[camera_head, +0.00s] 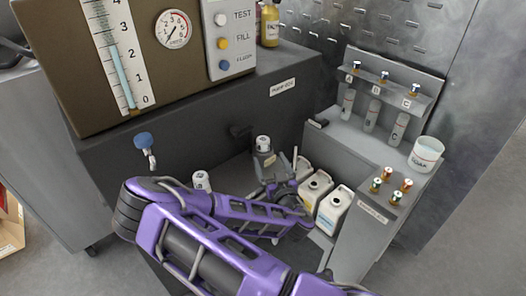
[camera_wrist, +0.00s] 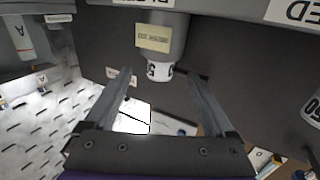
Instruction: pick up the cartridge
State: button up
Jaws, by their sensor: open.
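The likely cartridge is a grey cylinder with a yellowish tag and a white printed end (camera_wrist: 160,72). In the wrist view it lies at top centre, ahead of and between the fingertips. My gripper (camera_wrist: 164,78) is open, one finger on each side of that white end, with no clear contact. In the head view my gripper (camera_head: 270,178) is folded low among the bottles. A white-topped cylinder (camera_head: 263,143) stands just above it, probably the same one. Another white-topped cylinder (camera_head: 201,180) stands to the left, partly hidden by my arm.
White bottles (camera_head: 331,208) stand right of my gripper. A rack (camera_head: 420,95) holds tubes marked A, B and C, with a soap tub (camera_head: 426,154) beside it. A gauge panel (camera_head: 172,29) is at upper left, a blue-handled valve (camera_head: 144,141) below it.

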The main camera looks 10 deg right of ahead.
aim_at(265, 150)
jog(key=shift+w+a, duration=0.2)
jog(key=shift+w, duration=1.3)
jog(key=shift+w+a, duration=0.15)
jog(key=shift+w, duration=1.35)
grip_shut()
jog(key=shift+r, duration=0.15)
